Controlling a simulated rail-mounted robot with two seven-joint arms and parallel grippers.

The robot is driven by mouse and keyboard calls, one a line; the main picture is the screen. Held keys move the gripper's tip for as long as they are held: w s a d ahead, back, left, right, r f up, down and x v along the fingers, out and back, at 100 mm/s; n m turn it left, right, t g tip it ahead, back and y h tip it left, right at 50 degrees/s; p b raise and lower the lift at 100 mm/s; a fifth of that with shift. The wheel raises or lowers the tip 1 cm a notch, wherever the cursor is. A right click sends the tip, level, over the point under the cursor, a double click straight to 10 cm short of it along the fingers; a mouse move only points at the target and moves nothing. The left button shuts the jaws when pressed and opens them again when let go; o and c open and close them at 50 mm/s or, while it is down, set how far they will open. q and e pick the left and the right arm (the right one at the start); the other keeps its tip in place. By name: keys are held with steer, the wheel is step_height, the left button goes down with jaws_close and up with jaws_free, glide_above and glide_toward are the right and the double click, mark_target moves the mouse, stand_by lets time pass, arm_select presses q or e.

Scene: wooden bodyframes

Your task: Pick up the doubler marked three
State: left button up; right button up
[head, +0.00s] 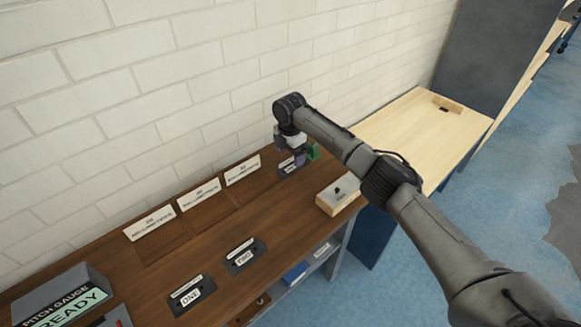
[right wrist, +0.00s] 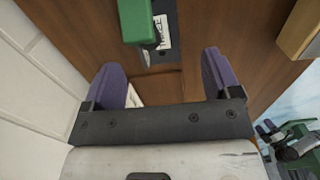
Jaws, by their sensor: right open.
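The doubler marked three (head: 287,168) is a dark plate with a white label, lying on the brown bench near the wall. It also shows in the right wrist view (right wrist: 173,45), at top centre, its label partly readable. A green block (head: 313,152) covers part of it in the right wrist view (right wrist: 133,20). My right gripper (head: 293,157) is over the doubler's near area and hides part of it in the head view. In the right wrist view its purple fingers (right wrist: 160,75) are apart with nothing between them, and the plate lies beyond the fingertips. My left gripper is not in view.
Doublers marked one (head: 192,292) and two (head: 245,257) lie on the bench's front part. A wooden block with a grey top (head: 338,195) sits at the bench's right end. A pitch gauge box (head: 62,290) is front left.

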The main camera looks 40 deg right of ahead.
mark_target(289, 168)
step_height(289, 168, down, 5)
steer(key=shift+a+f+b, duration=0.1)
steer(key=shift+b, duration=1.15)
steer(key=shift+c, duration=0.5)
steer(key=c, duration=1.1)
steer(key=shift+r, duration=0.2)
